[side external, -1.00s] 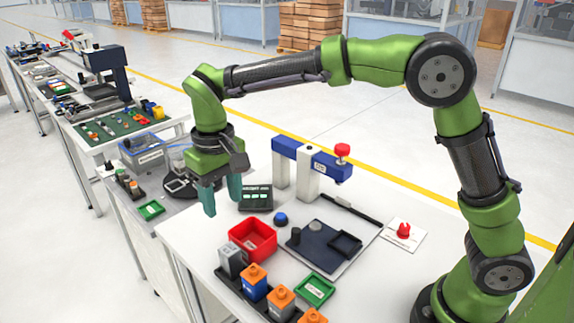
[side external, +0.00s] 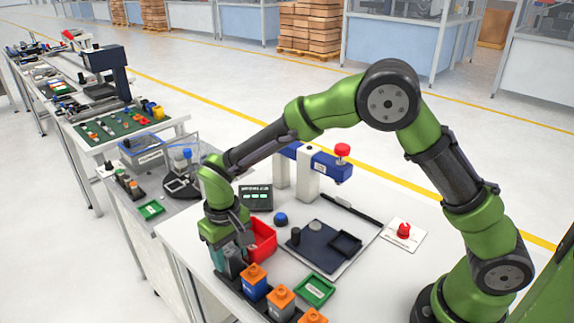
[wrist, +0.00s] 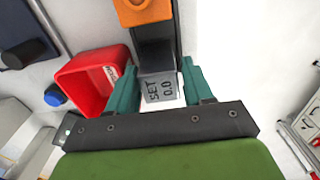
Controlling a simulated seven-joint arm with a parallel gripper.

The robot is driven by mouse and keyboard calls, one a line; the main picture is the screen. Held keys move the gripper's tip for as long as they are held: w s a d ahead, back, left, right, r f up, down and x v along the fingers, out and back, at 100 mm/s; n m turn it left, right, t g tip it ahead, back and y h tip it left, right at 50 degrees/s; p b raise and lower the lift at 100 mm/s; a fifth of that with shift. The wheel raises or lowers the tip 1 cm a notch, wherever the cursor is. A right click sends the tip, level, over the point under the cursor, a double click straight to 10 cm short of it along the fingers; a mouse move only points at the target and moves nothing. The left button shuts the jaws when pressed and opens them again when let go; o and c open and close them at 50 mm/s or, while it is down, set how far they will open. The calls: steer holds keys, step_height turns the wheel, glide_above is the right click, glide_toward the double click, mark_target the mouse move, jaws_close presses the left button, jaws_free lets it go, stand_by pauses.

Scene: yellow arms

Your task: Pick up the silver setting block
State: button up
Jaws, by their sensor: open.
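The silver setting block (wrist: 157,88), marked "SET 0.0", stands upright at the end of a dark rack in the wrist view. In the side view the block (side external: 234,262) is partly covered by my gripper. My gripper (side external: 232,256) is down at the block, with its teal fingers on either side of it. In the wrist view my gripper (wrist: 159,80) is open, with the block between its fingers. I cannot tell whether either finger touches the block.
The red bin (side external: 263,241) stands close beside my gripper. The dark rack (side external: 232,289) also holds blocks with orange tops (side external: 253,282). A green tray (side external: 315,290), a dark fixture plate (side external: 320,247) and a blue button (side external: 281,219) are nearby on the white table.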

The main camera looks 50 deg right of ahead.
steer(key=shift+f, duration=0.55)
steer(key=c, duration=0.9)
steer(key=shift+r, duration=0.2)
